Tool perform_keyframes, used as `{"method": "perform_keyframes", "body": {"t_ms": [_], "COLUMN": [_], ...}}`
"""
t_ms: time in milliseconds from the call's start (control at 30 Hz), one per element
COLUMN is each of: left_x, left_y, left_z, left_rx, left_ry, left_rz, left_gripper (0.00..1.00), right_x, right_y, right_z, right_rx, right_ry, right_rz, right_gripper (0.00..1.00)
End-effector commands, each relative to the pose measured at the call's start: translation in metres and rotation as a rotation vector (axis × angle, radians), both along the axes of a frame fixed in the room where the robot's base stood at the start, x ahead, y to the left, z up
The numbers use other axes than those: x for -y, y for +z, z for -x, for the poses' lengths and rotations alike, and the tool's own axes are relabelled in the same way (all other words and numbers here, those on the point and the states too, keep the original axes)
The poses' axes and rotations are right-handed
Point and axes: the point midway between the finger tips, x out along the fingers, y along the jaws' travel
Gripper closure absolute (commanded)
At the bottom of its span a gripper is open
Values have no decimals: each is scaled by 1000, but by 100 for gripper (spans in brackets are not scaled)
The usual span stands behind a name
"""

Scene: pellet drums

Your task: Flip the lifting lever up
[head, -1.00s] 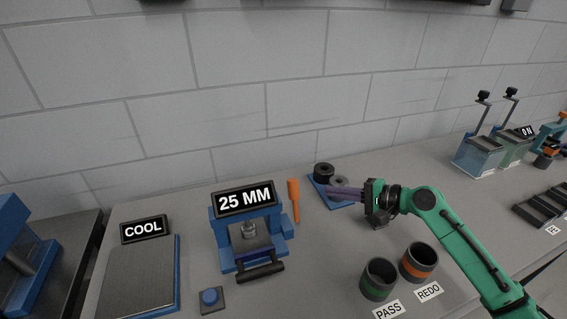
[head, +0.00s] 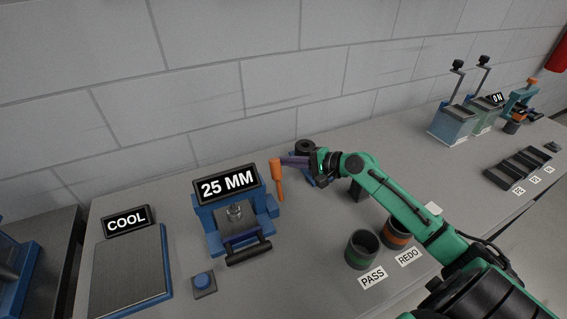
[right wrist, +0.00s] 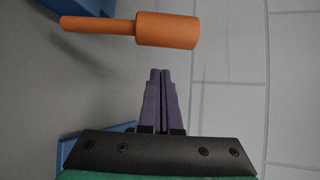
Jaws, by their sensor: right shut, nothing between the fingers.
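An orange lever (head: 276,169) stands at the right side of the blue machine with the 25 MM sign. Its thick grip is at the upper end in the head view and its thin shaft runs down. In the right wrist view the lever (right wrist: 165,30) lies across the top, grip to the right, shaft to the left. My right gripper (head: 283,161) has its purple fingers shut and empty. Its tips (right wrist: 160,72) point at the grip, with a small gap in the wrist view. My left gripper is not in view.
The blue machine (head: 216,216) has a black front bar (head: 249,252). A blue button (head: 203,280) and the COOL plate (head: 130,270) are at the left. The PASS cup (head: 361,250) and REDO cup (head: 396,236) stand below my right arm.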

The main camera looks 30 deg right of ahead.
Motion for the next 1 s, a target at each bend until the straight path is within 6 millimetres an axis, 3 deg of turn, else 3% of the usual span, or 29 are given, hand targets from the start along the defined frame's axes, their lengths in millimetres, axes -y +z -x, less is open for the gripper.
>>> {"method": "perform_keyframes", "body": {"t_ms": [167, 467, 1000], "left_x": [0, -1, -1], "left_y": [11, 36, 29], "left_z": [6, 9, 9], "left_rx": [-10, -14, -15], "left_ry": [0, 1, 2], "left_rz": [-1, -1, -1], "left_gripper": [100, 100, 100], "right_x": [-13, -23, -29], "right_y": [-2, 9, 6], "right_z": [-16, 16, 19], "right_rx": [-1, -2, 35], "right_ry": [1, 0, 0], "right_rz": [0, 0, 0], "right_gripper": [100, 100, 100]}}
